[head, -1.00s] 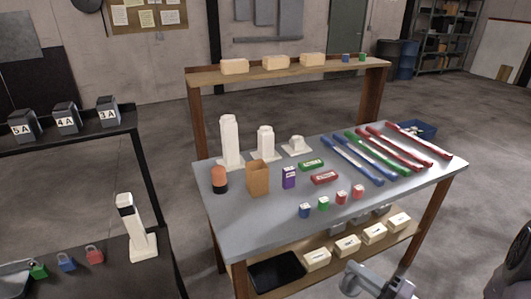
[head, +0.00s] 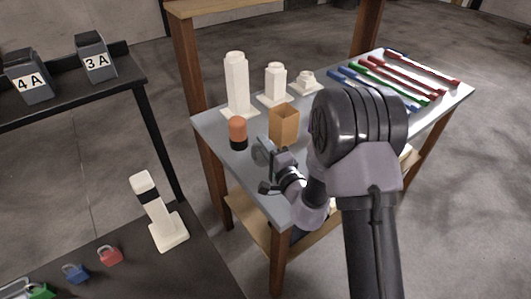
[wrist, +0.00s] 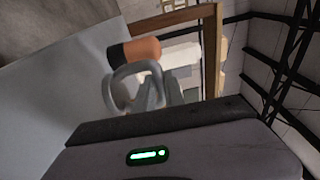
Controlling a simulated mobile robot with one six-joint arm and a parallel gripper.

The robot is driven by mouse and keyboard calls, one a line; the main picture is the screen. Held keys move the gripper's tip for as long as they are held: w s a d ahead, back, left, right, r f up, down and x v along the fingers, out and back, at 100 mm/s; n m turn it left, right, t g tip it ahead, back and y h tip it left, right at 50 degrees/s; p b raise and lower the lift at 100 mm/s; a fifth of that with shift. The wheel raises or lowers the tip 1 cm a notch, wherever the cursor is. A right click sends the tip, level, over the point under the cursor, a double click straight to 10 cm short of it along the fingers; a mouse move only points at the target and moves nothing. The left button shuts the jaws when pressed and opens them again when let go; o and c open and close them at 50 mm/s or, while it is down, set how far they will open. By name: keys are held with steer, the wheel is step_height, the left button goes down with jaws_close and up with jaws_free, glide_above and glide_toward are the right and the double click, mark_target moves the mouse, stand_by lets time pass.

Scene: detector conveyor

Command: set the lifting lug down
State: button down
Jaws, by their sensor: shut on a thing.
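The lifting lug (wrist: 113,90) is a grey ring-shaped piece in the wrist view. My gripper (wrist: 165,95) is shut on it, with the ring sticking out past the fingers. In the head view my gripper (head: 272,168) is over the front left part of the grey table (head: 215,140), and the lug (head: 261,150) shows as a small grey shape at its tip. I cannot tell whether the lug touches the tabletop. An orange and black cylinder (head: 238,133) stands just left of and behind it; the cylinder also shows in the wrist view (wrist: 136,52).
An open brown box (head: 284,126) stands close behind my gripper. White posts (head: 237,85) on square bases stand at the back, and coloured bars (head: 400,80) lie at the right. My arm hides the table's middle. A dark bench (head: 110,285) with padlocks is at the left.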

mark_target(258, 159)
step_height(258, 159, down, 4)
steer(key=shift+w+r+b, duration=0.1)
steer(key=shift+b, duration=0.95)
steer(key=shift+r, duration=0.2)
steer(key=shift+f, duration=0.1)
steer(key=c, duration=1.4)
jaws_free()
